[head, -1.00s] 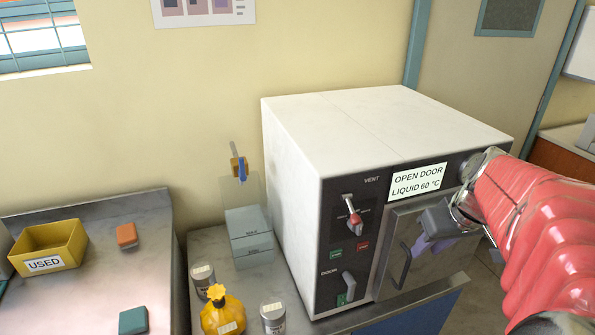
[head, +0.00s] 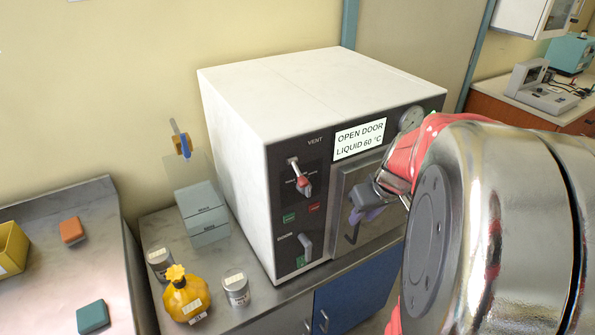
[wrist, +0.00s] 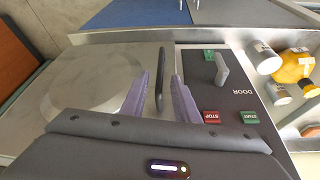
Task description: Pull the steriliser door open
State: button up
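The steriliser (head: 300,80) is a white box with a dark front panel and a sign reading "OPEN DOOR LIQUID 60 °C". Its grey metal door (head: 350,177) looks closed, and it fills the left of the wrist view (wrist: 85,90). The dark bar handle (head: 352,230) is on the door's left side. My gripper (head: 368,205) is in front of the door, close to the handle. In the wrist view the purple fingers (wrist: 161,76) are apart, with the handle (wrist: 159,70) showing between them. I cannot tell whether they touch it.
The panel has a vent lever (head: 301,178) and a door lever (head: 305,245). A yellow bottle (head: 185,298) and two grey jars stand on the bench left of the steriliser. Blue cabinet doors (head: 360,290) are below.

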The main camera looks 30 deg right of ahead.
send_over(355, 241)
jog(key=shift+w+d+f, duration=0.1)
jog(key=shift+w+f, duration=0.05)
jog(key=shift+f, duration=1.05)
jog(key=shift+w+f, duration=0.15)
jog(key=shift+f, duration=1)
jog(key=shift+c, duration=0.5)
grip_shut()
jog(key=shift+d, duration=0.25)
jog(key=shift+s+a, duration=0.1)
